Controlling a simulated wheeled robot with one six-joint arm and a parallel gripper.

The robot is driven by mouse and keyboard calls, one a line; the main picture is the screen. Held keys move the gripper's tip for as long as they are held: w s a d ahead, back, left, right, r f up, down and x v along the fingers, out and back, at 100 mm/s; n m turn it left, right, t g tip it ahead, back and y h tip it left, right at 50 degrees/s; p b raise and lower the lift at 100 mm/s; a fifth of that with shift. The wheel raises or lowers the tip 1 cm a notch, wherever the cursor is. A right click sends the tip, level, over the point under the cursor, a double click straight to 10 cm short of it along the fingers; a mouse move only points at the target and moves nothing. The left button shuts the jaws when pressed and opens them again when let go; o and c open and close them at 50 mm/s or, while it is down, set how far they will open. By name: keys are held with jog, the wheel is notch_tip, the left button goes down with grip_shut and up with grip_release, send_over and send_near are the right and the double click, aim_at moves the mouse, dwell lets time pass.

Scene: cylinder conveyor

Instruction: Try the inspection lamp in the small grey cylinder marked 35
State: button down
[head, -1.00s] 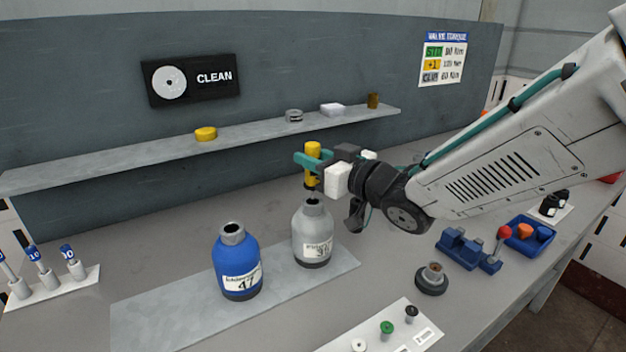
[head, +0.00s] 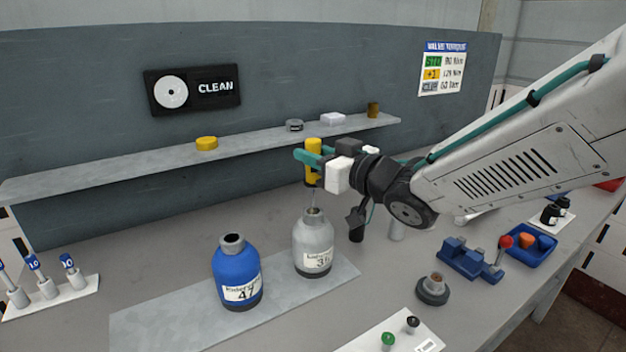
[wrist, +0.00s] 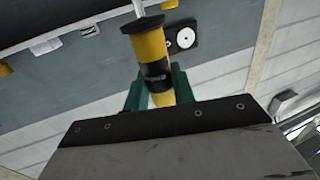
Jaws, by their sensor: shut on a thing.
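The small grey cylinder (head: 314,240) stands upright on the grey bench mat, its label starting with a 3 and the second digit hard to read. My gripper (head: 310,160) is shut on the yellow inspection lamp (head: 313,172), holding it upright above the cylinder's open neck. The lamp's thin stem points down to the neck; I cannot tell whether its tip is inside or just above it. In the wrist view the yellow and black lamp (wrist: 152,60) sits between the green fingers (wrist: 160,88). The cylinder is out of that view.
A blue cylinder marked 47 (head: 238,275) stands close by at the left. A black CLEAN sign (head: 192,85) hangs behind a shelf (head: 100,163). A blue clamp-like fixture (head: 468,258) and blue tray (head: 530,242) sit at the right. The front left bench is fairly clear.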

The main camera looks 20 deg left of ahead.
jog(key=shift+r, duration=3.6)
